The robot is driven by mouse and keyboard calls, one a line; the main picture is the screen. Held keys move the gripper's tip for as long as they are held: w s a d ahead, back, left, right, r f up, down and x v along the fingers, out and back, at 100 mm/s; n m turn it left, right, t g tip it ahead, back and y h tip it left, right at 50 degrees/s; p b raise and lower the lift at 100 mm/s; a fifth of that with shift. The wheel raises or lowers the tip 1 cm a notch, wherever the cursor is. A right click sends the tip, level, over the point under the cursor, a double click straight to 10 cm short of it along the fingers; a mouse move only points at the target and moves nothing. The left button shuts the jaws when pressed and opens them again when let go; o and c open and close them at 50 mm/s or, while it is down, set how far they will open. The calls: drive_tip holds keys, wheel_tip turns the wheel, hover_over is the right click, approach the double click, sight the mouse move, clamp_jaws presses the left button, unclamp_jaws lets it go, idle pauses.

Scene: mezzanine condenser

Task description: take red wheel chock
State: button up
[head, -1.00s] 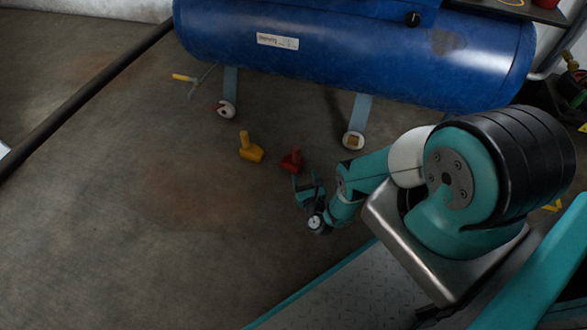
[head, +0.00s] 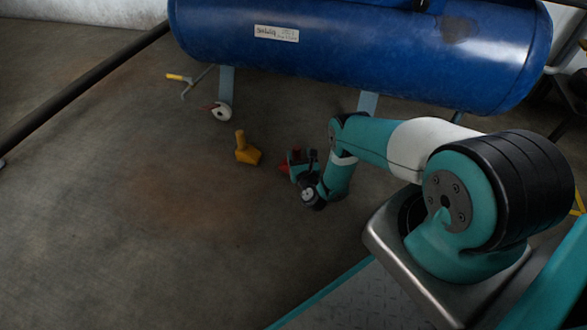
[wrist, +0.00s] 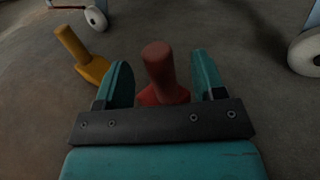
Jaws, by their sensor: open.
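The red wheel chock (wrist: 159,72) stands on the floor in the wrist view, its upright handle between the two fingers of my gripper (wrist: 163,80). The fingers are open, one on each side, with a gap to the handle. The lower part of the chock is hidden behind the gripper's dark crossbar. In the head view, only a bit of the red chock (head: 284,167) shows past my gripper (head: 297,164), which is low over the floor there.
A yellow chock (head: 247,150) stands left of the red one. A blue tank (head: 350,50) on legs with white wheels (head: 222,112) is behind. A yellow-handled tool (head: 182,79) lies at the back left. A dark pipe (head: 80,90) crosses the left. The floor in front is clear.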

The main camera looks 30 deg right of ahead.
sight(296, 146)
drive_tip(key=w+b, duration=0.1)
drive_tip(key=f+b, duration=0.1)
drive_tip(key=b, duration=0.1)
drive_tip(key=shift+w+d, duration=0.25)
drive_tip(key=shift+w, duration=0.1)
drive_tip(key=b+x, duration=0.1)
drive_tip(key=b, duration=0.3)
drive_tip(key=shift+w+d+b, duration=0.15)
drive_tip(key=shift+w+b, duration=0.15)
drive_tip(key=shift+w, duration=0.1)
drive_tip(key=shift+w+d+b, duration=0.15)
drive_tip(key=shift+w+b, duration=0.25)
drive_tip(key=shift+b, duration=0.75)
drive_tip(key=shift+w+d+r+b, duration=0.1)
drive_tip(key=shift+w+r+b, duration=0.2)
drive_tip(key=shift+b, duration=0.5)
drive_tip(key=shift+r, duration=0.1)
clamp_jaws()
